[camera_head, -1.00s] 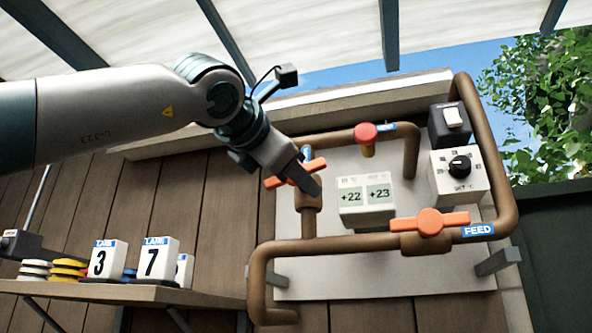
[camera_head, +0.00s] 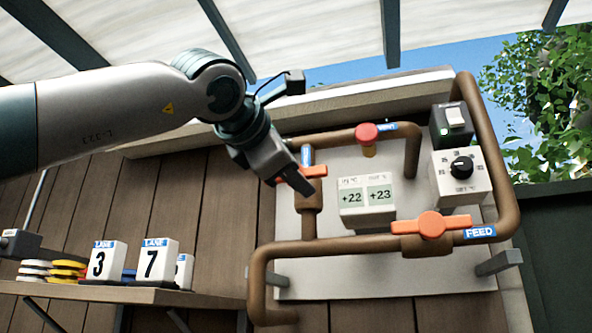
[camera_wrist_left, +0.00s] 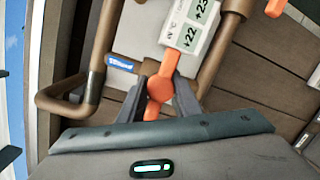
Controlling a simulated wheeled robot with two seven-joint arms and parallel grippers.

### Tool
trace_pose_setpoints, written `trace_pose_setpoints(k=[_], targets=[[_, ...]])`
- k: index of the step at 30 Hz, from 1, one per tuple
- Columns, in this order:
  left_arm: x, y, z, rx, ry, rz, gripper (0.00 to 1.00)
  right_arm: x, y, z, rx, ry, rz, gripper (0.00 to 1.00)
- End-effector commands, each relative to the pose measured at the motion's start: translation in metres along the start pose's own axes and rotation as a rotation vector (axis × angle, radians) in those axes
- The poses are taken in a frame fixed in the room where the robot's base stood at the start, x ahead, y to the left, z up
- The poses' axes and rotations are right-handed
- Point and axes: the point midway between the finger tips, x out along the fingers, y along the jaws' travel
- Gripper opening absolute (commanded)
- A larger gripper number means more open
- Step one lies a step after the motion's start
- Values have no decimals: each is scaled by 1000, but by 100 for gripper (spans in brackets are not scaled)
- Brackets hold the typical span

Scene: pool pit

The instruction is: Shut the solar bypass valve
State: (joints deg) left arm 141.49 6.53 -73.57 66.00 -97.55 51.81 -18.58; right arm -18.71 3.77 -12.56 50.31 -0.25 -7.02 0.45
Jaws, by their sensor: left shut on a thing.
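An orange valve handle (camera_head: 314,171) sits on a short upright brown pipe on the left of the panel; it also shows in the wrist view (camera_wrist_left: 160,88). A small blue label (camera_head: 307,155) is just above it, its text too small to read. My left gripper (camera_head: 302,184) is shut on this handle, and its fingers cover part of it in the head view. In the wrist view my left gripper's fingers (camera_wrist_left: 160,97) stand on either side of the handle's round hub. The handle lies across its upright pipe, slightly tilted. My right gripper is not in view.
A second orange handle (camera_head: 431,225) lies along the lower pipe by the FEED label (camera_head: 479,232). A red knob (camera_head: 367,134), a +22/+23 display (camera_head: 367,199), a dial box (camera_head: 461,174) and a switch (camera_head: 455,118) are close by. A shelf (camera_head: 130,292) with number blocks is lower left.

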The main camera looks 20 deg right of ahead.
Motion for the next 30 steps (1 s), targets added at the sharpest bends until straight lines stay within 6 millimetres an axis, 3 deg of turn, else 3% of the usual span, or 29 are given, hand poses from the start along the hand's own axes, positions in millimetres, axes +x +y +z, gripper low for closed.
trace_pose_setpoints(k=[4,11,12,14,30], targets=[[0,-1,0,42,4,-7,8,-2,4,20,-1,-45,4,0],[0,-2,0,42,5,-7,8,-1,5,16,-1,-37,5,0],[0,-2,0,42,5,-7,38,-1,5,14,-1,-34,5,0],[0,-2,0,42,5,-7,49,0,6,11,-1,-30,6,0],[-8,-1,-1,39,5,-4,49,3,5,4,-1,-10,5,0]])
